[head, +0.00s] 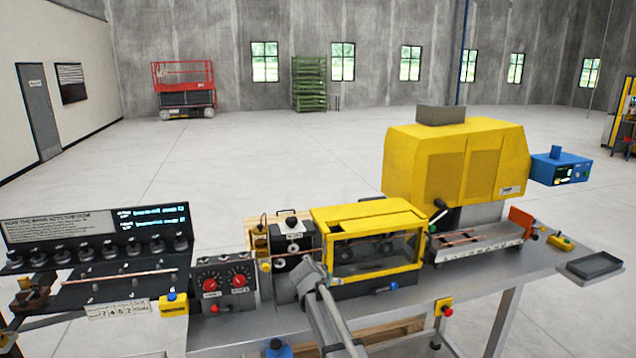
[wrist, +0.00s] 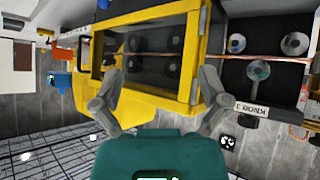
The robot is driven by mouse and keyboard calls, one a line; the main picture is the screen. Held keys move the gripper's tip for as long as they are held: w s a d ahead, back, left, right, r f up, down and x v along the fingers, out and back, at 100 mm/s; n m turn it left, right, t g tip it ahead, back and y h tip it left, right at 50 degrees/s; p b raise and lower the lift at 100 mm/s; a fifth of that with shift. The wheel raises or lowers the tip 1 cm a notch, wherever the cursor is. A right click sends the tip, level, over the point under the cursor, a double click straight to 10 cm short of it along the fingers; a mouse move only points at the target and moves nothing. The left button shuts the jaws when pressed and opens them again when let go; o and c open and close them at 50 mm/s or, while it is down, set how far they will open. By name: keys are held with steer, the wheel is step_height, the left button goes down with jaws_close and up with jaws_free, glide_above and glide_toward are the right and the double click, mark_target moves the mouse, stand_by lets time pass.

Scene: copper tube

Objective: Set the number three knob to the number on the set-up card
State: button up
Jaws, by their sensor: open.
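In the wrist view, a label reading KNOB 3 (wrist: 252,108) lies right of my gripper. Just above it is a round grey-green knob (wrist: 258,71) with a bar on its dark housing. My gripper (wrist: 160,82) is open and empty, its fingers spread in front of the yellow guard, left of the knob and apart from it. In the head view, my gripper (head: 312,276) is in front of the guard's left end. A small white card (head: 117,309) with a row of digits is on the left bench's front; I cannot read the digits surely.
The yellow guard (head: 375,214) stands close beside my gripper. A black panel (head: 100,222) with several knobs is farther left. A large yellow machine (head: 455,165) is behind right.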

steer(key=s+d+f+n+g+y+b, duration=0.1)
steer(key=s+d+f+g+b, duration=0.2)
steer(key=s+f, duration=0.3)
steer(key=s+d+f+n+g+y+b, duration=0.1)
steer(key=s+d+f, duration=0.5)
steer(key=s, duration=0.9)
steer(key=s+d+f+n+g+y+b, duration=0.1)
steer(key=s+d+f+g+b, duration=0.3)
steer(key=s, duration=0.7)
step_height(320, 180, down, 3)
steer(key=g+y+b, duration=0.1)
steer(key=b, duration=0.1)
steer(key=shift+s+d+r+y+b, duration=0.15)
steer(key=shift+d+y+b, duration=0.15)
steer(key=shift+d+b, duration=0.1)
